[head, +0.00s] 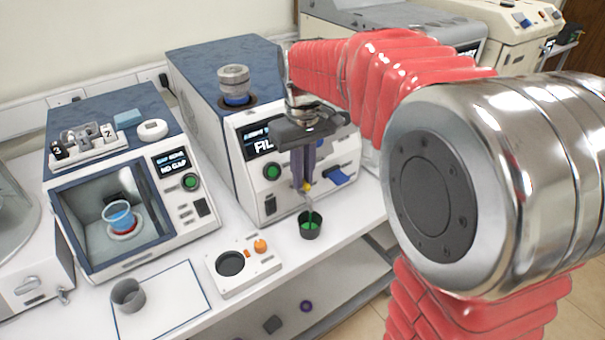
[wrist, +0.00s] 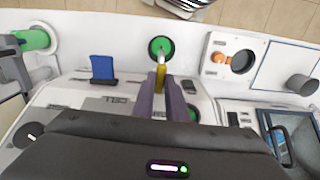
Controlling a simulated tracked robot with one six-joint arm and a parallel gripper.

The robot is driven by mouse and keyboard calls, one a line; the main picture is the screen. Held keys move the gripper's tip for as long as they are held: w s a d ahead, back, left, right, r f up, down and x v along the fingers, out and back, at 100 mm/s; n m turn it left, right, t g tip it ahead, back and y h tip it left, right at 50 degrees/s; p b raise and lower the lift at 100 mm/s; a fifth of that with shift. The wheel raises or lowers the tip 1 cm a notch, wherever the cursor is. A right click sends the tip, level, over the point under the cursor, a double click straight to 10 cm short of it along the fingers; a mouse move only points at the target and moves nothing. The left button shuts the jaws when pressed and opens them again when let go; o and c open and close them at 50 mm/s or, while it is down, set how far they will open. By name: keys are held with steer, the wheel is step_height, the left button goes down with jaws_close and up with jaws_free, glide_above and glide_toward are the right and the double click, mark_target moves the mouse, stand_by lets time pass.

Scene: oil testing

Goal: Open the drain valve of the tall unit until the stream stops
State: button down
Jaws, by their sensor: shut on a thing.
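The tall unit (head: 215,75) stands in the middle of the bench in the head view, with a lit display and a green button on its front. Its drain valve has a small yellow handle (head: 306,188), also seen in the wrist view (wrist: 161,76). My gripper (head: 303,180) points down at the unit's front and is shut on this yellow handle, its fingers (wrist: 160,88) hiding part of it. A dark cup (head: 310,231) with green liquid stands below the valve. A thin pale line from the spout meets the cup; I cannot tell whether liquid is running.
A blue tab (head: 340,176) sticks out right of the valve. A white plate with an orange knob (head: 260,246) lies left of the cup. A grey cup (head: 128,295) stands on a white mat farther left. A shorter unit (head: 100,130) holds a blue cup (head: 118,214).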

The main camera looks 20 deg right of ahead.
steer(key=shift+n, duration=0.3)
steer(key=c, duration=1.8)
jaws_free()
steer(key=shift+o, duration=0.2)
step_height(320, 180, up, 14)
steer(key=shift+f, duration=0.15)
steer(key=shift+w, duration=0.15)
